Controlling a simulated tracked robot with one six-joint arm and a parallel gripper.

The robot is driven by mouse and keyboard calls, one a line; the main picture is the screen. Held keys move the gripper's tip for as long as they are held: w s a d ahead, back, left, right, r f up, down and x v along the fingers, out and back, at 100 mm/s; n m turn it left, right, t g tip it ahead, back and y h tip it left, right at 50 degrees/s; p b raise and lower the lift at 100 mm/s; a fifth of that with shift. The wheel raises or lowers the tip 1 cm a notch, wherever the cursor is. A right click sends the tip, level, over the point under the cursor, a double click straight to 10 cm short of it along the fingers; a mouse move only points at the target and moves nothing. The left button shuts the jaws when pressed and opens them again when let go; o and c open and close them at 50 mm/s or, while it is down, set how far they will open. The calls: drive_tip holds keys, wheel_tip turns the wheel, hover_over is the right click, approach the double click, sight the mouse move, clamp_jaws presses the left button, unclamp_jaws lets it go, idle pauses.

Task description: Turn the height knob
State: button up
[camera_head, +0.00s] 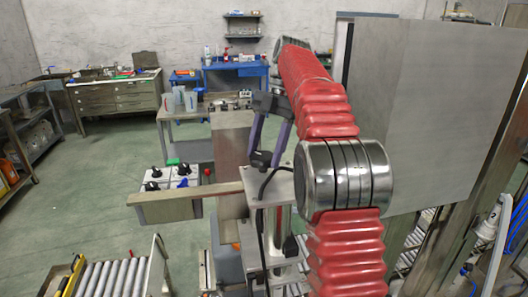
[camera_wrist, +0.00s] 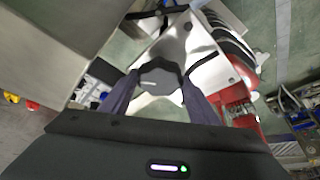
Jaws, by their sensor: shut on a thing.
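A black knob (camera_head: 261,159), which I take for the height knob, stands on top of a metal bracket (camera_head: 268,186) at the middle of the head view. In the wrist view the dark faceted knob (camera_wrist: 159,82) sits between the finger ends. My gripper (camera_head: 266,152) comes down from above with its two purple-grey fingers, one on each side of the knob. It is shut on the knob, and the fingers also show in the wrist view (camera_wrist: 160,88). The knob's underside is hidden.
My red ribbed arm fills the right middle. A large grey panel (camera_head: 420,110) stands at the right. A flat metal beam (camera_head: 165,206) juts left from the post. A white control panel (camera_head: 164,182) with black knobs stands behind it. A roller conveyor (camera_head: 110,278) lies lower left.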

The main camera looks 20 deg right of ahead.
drive_tip(key=o, duration=1.1)
